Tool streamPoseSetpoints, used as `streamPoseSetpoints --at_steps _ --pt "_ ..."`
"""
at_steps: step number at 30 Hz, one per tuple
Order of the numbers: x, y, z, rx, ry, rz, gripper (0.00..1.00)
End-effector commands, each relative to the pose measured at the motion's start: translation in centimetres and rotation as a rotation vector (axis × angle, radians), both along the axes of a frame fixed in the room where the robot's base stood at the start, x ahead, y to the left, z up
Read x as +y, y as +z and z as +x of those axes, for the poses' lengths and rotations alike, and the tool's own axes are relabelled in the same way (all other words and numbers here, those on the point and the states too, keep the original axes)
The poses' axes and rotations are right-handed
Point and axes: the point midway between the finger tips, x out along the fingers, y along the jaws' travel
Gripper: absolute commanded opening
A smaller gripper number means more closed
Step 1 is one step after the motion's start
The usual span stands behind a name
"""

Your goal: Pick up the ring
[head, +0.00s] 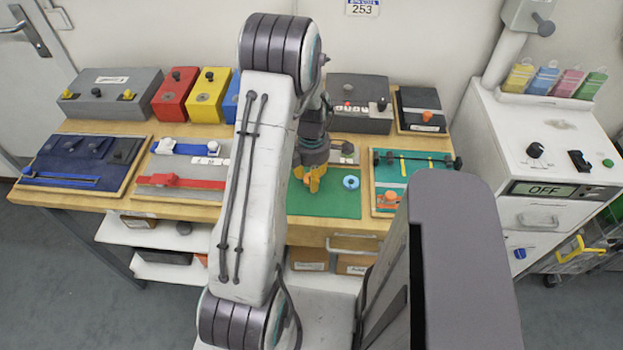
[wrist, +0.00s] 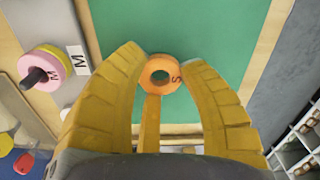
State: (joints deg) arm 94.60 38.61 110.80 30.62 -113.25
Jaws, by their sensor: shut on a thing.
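The orange ring is not clearly distinct from the fingers there. A blue ring (head: 350,182) lies on the mat just right of the gripper.
A pink ring (wrist: 42,66) marked M is on a dark peg at the left of the wrist view. Boards with blue and red tools (head: 180,182) stand left of the mat. A teal board (head: 405,172) stands close on the right. My arm hides part of the bench.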

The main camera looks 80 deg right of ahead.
Motion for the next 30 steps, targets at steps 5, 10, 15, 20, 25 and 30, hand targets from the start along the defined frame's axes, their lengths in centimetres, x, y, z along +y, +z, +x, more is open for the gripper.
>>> streamPoseSetpoints --at_steps 5,10,15,20,25,30 --pt "-0.2 2.7 0.0 0.001 0.0 -0.008 0.31" --pt "0.6 4.6 -3.2 0.001 -0.007 -0.006 0.31" --pt "1.2 6.5 -6.3 0.001 -0.006 -0.004 0.31" --pt "1.8 8.0 -8.6 0.001 -0.004 -0.003 0.31" --pt "2.1 9.1 -10.2 0.0 -0.001 -0.002 0.31" --pt "1.9 10.1 -9.6 -0.001 0.038 0.001 0.31"
